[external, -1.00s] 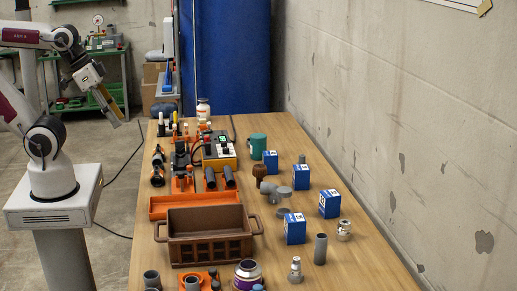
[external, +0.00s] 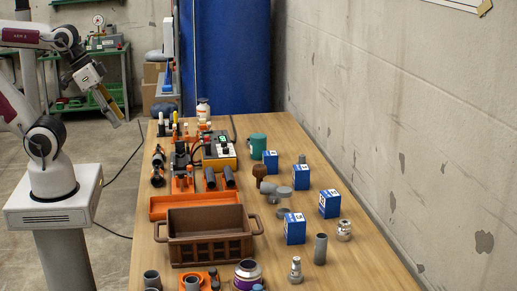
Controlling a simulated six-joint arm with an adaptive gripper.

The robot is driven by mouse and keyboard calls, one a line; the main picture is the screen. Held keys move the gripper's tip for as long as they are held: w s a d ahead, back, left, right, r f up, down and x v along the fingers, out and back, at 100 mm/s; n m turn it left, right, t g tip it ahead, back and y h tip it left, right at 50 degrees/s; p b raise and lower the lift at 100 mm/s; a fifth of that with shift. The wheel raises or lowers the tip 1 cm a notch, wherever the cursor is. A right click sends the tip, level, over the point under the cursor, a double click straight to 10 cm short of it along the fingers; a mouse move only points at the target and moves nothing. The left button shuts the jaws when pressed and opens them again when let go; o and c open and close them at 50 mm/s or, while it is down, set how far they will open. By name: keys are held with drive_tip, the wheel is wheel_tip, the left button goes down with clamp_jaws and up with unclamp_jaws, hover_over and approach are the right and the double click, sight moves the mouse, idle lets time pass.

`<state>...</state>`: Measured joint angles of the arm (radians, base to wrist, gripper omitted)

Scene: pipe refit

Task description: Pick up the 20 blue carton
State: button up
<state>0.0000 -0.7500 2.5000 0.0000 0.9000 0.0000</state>
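Several blue-and-white cartons stand upright on the right half of the wooden table. One is at the back (external: 270,163), one a little nearer on the right (external: 300,177), one nearer still (external: 329,205) and one at the front left of the group (external: 294,230). Their printed marks are too small to read, so I cannot tell which is the 20 carton. My gripper (external: 115,121) hangs beyond the left edge of the table, pointing down and well apart from the cartons. Its fingers are too small to tell open from shut.
A brown crate (external: 208,252) and an orange tray (external: 172,208) stand left of the cartons. Grey pipe fittings (external: 284,193), a grey pipe (external: 320,249) and a green cup (external: 258,146) stand among or near them. A concrete wall runs along the right.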

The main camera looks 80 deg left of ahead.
drive_tip(key=o, duration=0.5)
drive_tip(key=shift+c, duration=0.2)
drive_tip(key=shift+w, duration=0.1)
drive_tip(key=w+a+f+t+y, duration=0.1)
drive_tip(key=w+a, duration=0.2)
drive_tip(key=w, duration=0.8)
drive_tip(key=w+a+t, duration=0.2)
drive_tip(key=w+a, duration=0.1)
drive_tip(key=w, duration=0.8)
drive_tip(key=w+a+f+t+y, duration=0.1)
drive_tip(key=w+a, duration=0.1)
drive_tip(key=w, duration=0.9)
drive_tip(key=w+a+f+m+t+h, duration=0.1)
drive_tip(key=w+a+f+t+h, duration=0.2)
drive_tip(key=w+f, duration=1.4)
wheel_tip(320, 180, down, 3)
drive_tip(key=shift+a+f+t, duration=0.2)
drive_tip(key=shift+a+t, duration=0.3)
